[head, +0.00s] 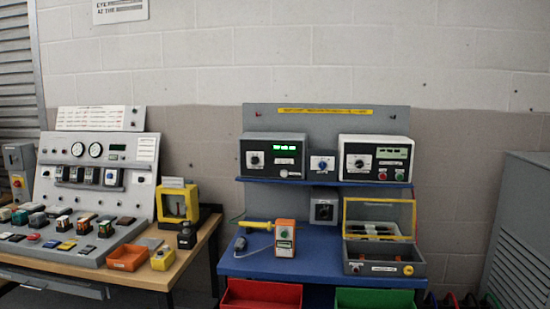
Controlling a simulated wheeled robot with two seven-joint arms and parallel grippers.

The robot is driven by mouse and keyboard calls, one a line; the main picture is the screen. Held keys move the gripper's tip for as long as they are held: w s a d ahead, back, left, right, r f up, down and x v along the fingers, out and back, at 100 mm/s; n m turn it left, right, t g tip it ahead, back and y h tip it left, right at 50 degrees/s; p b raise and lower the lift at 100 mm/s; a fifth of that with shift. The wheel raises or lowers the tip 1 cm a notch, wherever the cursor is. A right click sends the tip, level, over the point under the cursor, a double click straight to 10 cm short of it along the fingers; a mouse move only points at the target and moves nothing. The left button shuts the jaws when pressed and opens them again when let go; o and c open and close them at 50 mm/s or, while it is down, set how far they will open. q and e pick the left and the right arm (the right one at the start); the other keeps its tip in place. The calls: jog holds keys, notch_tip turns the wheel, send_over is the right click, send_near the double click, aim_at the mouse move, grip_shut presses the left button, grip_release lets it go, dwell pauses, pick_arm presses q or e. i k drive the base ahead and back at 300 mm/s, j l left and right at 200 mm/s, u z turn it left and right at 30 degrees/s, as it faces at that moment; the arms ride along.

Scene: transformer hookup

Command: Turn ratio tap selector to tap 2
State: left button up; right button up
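On the right bench's upper shelf, a small blue-and-white box with a round blue knob (322,163) stands between two larger instruments. The left instrument (273,157) has a dark face, a round dial and a lit green display. The right instrument (375,160) has a dial on a white plate, a pale display and red and green buttons. Below the shelf is a grey box with a dark rotary knob (324,211). Labels are too small to read, so I cannot tell which knob is the ratio tap selector or its position. Neither gripper is in view.
The blue bench (250,264) holds an orange handheld meter (284,239), a yellow tool (256,225) and an open grey case (384,259). Red (261,293) and green (375,299) bins sit below. A wooden bench with a control console (97,176) stands left, a grey cabinet (520,235) right.

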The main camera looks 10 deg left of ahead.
aim_at(254, 160)
jog(key=i+j, duration=0.65)
jog(key=j, duration=0.3)
jog(key=i+j, duration=0.35)
jog(key=j+z, duration=0.1)
jog(key=z, duration=0.8)
